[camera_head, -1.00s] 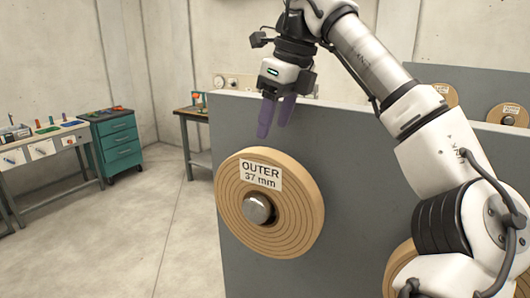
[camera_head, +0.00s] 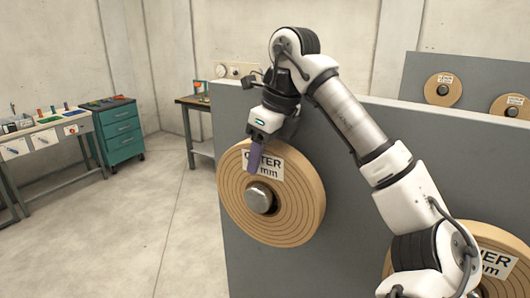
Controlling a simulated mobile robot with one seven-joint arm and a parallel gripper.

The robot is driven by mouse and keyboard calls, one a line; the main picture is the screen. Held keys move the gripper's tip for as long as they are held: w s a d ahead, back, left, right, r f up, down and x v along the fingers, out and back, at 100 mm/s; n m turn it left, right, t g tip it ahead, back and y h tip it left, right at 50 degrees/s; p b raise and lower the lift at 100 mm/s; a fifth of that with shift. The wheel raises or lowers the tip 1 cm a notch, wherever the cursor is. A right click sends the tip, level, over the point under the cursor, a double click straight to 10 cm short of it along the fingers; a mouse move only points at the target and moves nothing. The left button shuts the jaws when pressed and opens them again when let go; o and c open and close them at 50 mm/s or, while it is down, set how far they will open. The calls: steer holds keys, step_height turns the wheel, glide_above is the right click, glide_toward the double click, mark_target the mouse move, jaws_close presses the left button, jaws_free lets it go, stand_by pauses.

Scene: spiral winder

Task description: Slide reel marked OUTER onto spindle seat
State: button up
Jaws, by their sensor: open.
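A tan wound reel marked OUTER (camera_head: 290,219) is on the left part of the grey upright panel (camera_head: 349,217). The rounded metal spindle end (camera_head: 260,198) sticks out through its centre. I cannot tell how closely the reel's back sits to the panel. My gripper (camera_head: 254,171) is open, its purple fingers pointing down in front of the reel's label, just above the spindle end. The fingers hide part of the label. I cannot tell whether they touch the reel.
Another tan reel (camera_head: 511,243) is at the lower right, partly behind my arm, its label partly hidden. Two smaller reels (camera_head: 443,89) (camera_head: 515,106) are on a farther panel. A teal drawer cabinet (camera_head: 119,132) and workbench stand left, with clear floor (camera_head: 120,220) before them.

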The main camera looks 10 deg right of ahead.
jaws_close()
steer(key=c, duration=0.7)
jaws_free()
jaws_close()
steer(key=shift+r, duration=0.1)
steer(key=shift+d, duration=0.25)
